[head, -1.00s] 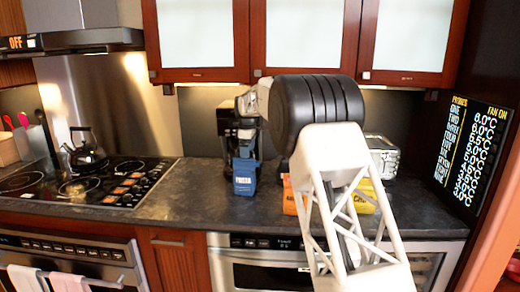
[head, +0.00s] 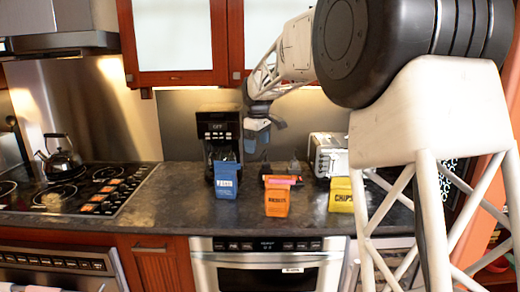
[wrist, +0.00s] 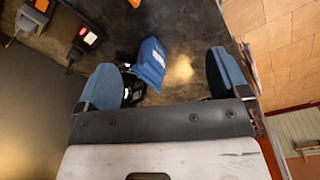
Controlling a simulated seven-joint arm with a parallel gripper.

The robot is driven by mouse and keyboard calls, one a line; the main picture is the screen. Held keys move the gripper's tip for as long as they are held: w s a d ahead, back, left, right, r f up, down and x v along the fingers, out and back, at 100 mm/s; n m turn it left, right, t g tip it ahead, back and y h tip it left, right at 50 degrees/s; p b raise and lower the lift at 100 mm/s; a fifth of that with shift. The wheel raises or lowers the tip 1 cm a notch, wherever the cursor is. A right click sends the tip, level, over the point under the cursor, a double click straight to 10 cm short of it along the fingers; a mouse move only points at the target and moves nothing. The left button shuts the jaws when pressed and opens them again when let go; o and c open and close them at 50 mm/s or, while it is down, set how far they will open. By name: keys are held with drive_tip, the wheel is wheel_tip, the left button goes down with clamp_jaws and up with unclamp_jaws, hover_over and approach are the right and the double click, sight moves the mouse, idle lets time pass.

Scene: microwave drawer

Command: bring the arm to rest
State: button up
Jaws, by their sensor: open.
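My gripper (head: 264,132) hangs above the countertop (head: 175,205), in front of the back wall and right of the coffee maker. It is open and empty. In the wrist view its two blue finger pads stand wide apart, and my gripper (wrist: 162,78) has a blue packet (wrist: 151,62) below and beyond the gap, apart from the fingers as far as I can tell. My white arm reaches in from the right and hides part of the counter's right side.
On the counter stand a black coffee maker (head: 217,128), a blue packet (head: 226,180), an orange packet (head: 277,201), a yellow chips packet (head: 341,195) and a toaster (head: 328,156). A kettle (head: 62,160) sits on the stove at left. A steel microwave drawer (head: 265,270) is below.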

drive_tip(key=s+d+r+m, duration=0.15)
drive_tip(key=s+d, duration=0.25)
drive_tip(key=s, duration=0.5)
drive_tip(key=s+d+m+t, duration=0.1)
drive_tip(key=s+d+m, duration=0.3)
drive_tip(key=s, duration=0.6)
drive_tip(key=s+d+r+m, duration=0.1)
drive_tip(key=s+d, duration=0.4)
drive_tip(key=s, duration=0.4)
drive_tip(key=s+d+f+m, duration=0.2)
drive_tip(key=s+f, duration=0.2)
drive_tip(key=s, duration=0.5)
drive_tip(key=s+d+f+m, duration=0.2)
drive_tip(key=s+f, duration=0.2)
drive_tip(key=s, duration=0.6)
drive_tip(key=s+d+f+m, duration=0.2)
drive_tip(key=s+f, duration=0.2)
drive_tip(key=s, duration=0.5)
drive_tip(key=shift+s+d+t, duration=0.15)
drive_tip(key=shift+s+t, duration=0.05)
drive_tip(key=shift+t, duration=0.2)
